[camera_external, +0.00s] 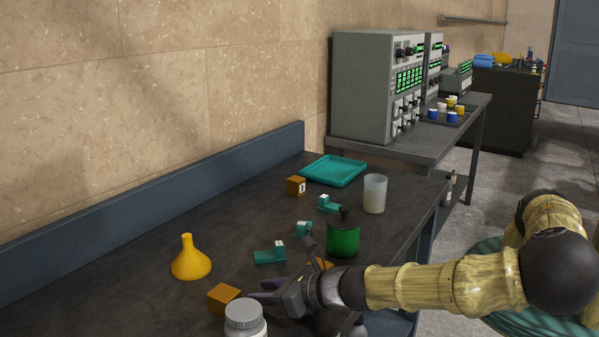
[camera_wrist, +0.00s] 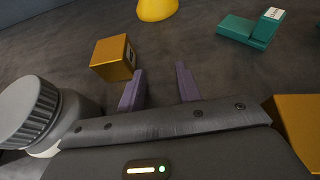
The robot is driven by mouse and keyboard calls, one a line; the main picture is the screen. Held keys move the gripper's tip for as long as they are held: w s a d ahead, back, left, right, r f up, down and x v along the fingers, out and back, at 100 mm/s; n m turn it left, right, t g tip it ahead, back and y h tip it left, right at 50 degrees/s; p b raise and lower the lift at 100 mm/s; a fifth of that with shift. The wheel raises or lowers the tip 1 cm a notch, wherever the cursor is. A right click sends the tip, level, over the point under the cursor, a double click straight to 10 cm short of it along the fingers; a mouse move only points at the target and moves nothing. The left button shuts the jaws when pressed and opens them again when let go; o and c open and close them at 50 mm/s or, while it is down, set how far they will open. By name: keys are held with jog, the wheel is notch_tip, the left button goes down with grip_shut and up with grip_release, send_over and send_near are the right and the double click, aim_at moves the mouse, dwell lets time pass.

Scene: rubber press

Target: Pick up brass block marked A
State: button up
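Several brass blocks are in view, and I cannot read a letter A on any of them. One brass block (camera_external: 224,298) lies on the table just beyond my fingertips. In the wrist view this brass block (camera_wrist: 110,57) is left of my fingers, with a label on its right face seen too edge-on to read. My gripper (camera_external: 262,290) is low over the table, its purple fingers (camera_wrist: 160,78) apart with nothing between them. Another brass block (camera_wrist: 299,125) is at the right edge of the wrist view, mostly hidden by my arm outside. A third brass block (camera_external: 294,186), with a white label, is farther back.
A white jar with a grey lid (camera_external: 245,318) stands close beside my gripper and the near block. A yellow funnel (camera_external: 190,260), teal parts (camera_external: 269,257), a green canister (camera_external: 343,238), a beaker (camera_external: 375,195) and a teal tray (camera_external: 334,170) are also on the table.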

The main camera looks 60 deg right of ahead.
jog(key=o, duration=0.5)
jog(key=shift+v, duration=3.8)
jog(key=shift+o, duration=1)
